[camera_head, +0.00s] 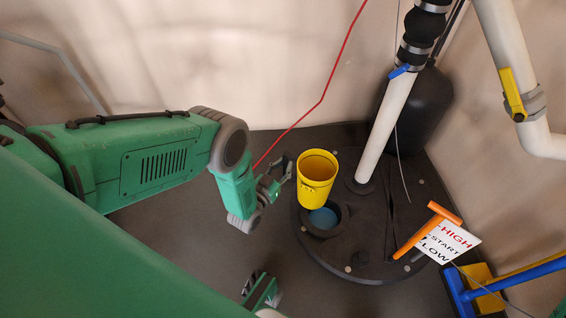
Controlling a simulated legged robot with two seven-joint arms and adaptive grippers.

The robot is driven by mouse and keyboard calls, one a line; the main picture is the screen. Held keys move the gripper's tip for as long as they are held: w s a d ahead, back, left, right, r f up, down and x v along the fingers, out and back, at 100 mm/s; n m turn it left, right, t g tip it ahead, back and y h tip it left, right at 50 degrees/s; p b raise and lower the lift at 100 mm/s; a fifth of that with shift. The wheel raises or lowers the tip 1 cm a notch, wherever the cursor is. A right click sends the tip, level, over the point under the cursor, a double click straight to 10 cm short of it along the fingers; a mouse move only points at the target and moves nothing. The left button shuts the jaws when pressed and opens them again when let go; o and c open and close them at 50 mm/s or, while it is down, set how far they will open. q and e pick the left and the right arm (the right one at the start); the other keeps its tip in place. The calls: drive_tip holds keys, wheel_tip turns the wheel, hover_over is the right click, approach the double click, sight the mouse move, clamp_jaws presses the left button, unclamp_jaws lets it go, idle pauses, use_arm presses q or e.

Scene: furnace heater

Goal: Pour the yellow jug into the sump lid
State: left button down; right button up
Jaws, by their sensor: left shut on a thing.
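The yellow jug (316,182) is upright, with its open mouth facing up toward my head camera. My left gripper (284,172) is shut on the left side of the jug; the exact grip point is small and partly hidden. The black round sump lid (365,258) lies on the floor. It has a raised round opening (322,218) with blue inside. In the picture the jug overlaps the far part of this opening, and its height above it is hard to tell. Part of my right gripper (262,292) shows at the bottom edge; its fingers are mostly hidden.
A white pipe (384,128) with a blue-handled valve rises from the lid. An orange-handled tool (427,232) and a sign (447,242) lie at the lid's right. A blue tool (462,292) is at the lower right. A black tank (420,105) stands behind.

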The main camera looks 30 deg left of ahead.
wheel_tip(320, 180, up, 4)
drive_tip(key=p, duration=0.3)
drive_tip(key=shift+f+p, duration=0.25)
drive_tip(key=shift+p, duration=0.05)
